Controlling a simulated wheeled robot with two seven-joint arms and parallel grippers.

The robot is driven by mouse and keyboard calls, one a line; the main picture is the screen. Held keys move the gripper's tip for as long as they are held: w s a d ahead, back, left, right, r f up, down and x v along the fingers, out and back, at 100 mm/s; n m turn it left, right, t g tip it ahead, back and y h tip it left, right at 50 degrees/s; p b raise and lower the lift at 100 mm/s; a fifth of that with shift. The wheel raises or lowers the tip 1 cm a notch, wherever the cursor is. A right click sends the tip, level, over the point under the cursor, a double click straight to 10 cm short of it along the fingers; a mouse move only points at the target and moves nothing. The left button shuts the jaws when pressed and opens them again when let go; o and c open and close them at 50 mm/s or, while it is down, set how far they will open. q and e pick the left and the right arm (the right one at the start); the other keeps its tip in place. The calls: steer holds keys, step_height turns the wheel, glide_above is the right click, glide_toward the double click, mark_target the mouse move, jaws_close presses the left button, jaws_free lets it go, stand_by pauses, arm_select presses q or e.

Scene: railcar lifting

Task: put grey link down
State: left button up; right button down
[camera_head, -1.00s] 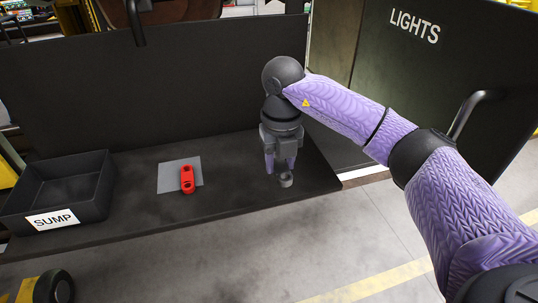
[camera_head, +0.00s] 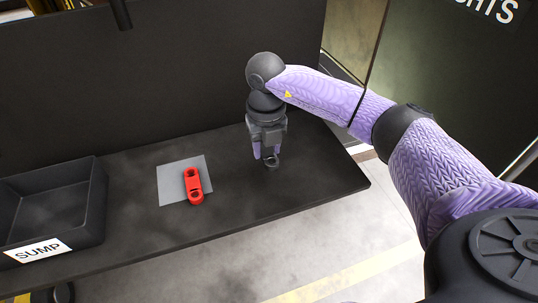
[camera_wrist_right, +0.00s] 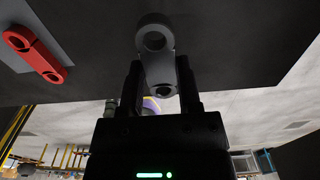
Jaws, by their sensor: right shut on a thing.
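The grey link (camera_wrist_right: 158,62) is a two-holed bar held between the fingers of my right gripper (camera_wrist_right: 160,85) in the right wrist view. In the head view my right gripper (camera_head: 267,153) points down over the right part of the dark shelf (camera_head: 310,185), with the grey link's end (camera_head: 272,164) showing below the fingertips. I cannot tell whether the link touches the shelf. A red link (camera_head: 194,186) lies partly on a grey square pad (camera_head: 172,184), left of my right gripper. My left gripper is not in view.
A black open bin labelled SUMP (camera_head: 97,215) stands at the left end of the shelf. A dark upright panel (camera_head: 190,80) rises behind it. The shelf between the red link and my right gripper is clear. A panel marked LIGHTS (camera_head: 440,90) stands at right.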

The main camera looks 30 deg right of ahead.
mark_target(266, 150)
step_height(266, 150, down, 4)
steer(key=shift+w, duration=0.1)
steer(key=shift+r, duration=0.1)
steer(key=shift+b, duration=0.35)
steer(key=shift+c, duration=1.4)
jaws_free()
steer(key=shift+r, duration=0.1)
step_height(266, 150, up, 11)
steer(key=shift+r+p, duration=0.15)
steer(key=shift+p, duration=0.8)
steer(key=shift+r, duration=0.3)
